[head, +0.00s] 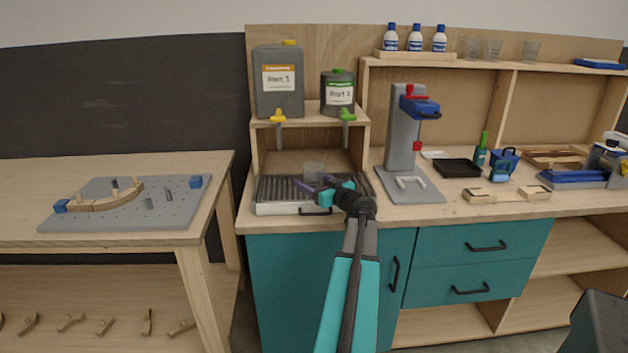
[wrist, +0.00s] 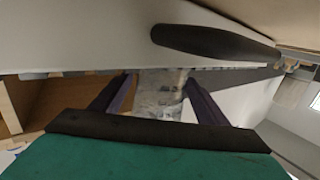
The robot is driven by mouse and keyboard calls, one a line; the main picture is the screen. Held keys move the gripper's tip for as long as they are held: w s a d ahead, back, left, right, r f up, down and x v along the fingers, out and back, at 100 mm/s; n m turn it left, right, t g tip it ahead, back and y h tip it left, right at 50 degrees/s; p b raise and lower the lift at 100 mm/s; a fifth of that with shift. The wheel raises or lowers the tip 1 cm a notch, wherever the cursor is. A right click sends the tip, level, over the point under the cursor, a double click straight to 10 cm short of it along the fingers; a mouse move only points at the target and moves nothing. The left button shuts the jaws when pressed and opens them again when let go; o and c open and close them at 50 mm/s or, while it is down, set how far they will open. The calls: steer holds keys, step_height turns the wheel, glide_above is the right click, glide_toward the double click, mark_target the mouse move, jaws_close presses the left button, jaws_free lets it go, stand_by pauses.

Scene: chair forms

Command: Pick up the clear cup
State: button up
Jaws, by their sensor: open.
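A clear cup (head: 315,166) stands on the ribbed grate of the grey drip tray (head: 262,208), under the two dispensers. My gripper (head: 314,184) reaches in over the front of the tray, right in front of the cup. In the wrist view the purple fingers of my gripper (wrist: 158,84) are spread apart. The clear cup (wrist: 160,98) shows in the gap between them. The frames do not show clearly whether either finger touches it. Part of the cup is hidden behind the fingers in the head view.
A yellow tap (head: 278,117) and a green tap (head: 347,116) hang above the tray. The tray's black handle (wrist: 215,42) is close to my fingers. A grey press stand (head: 402,130) is to the right. More clear cups (head: 493,49) stand on the top shelf.

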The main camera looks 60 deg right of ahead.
steer(key=shift+x, duration=1.3)
steer(key=c, duration=0.9)
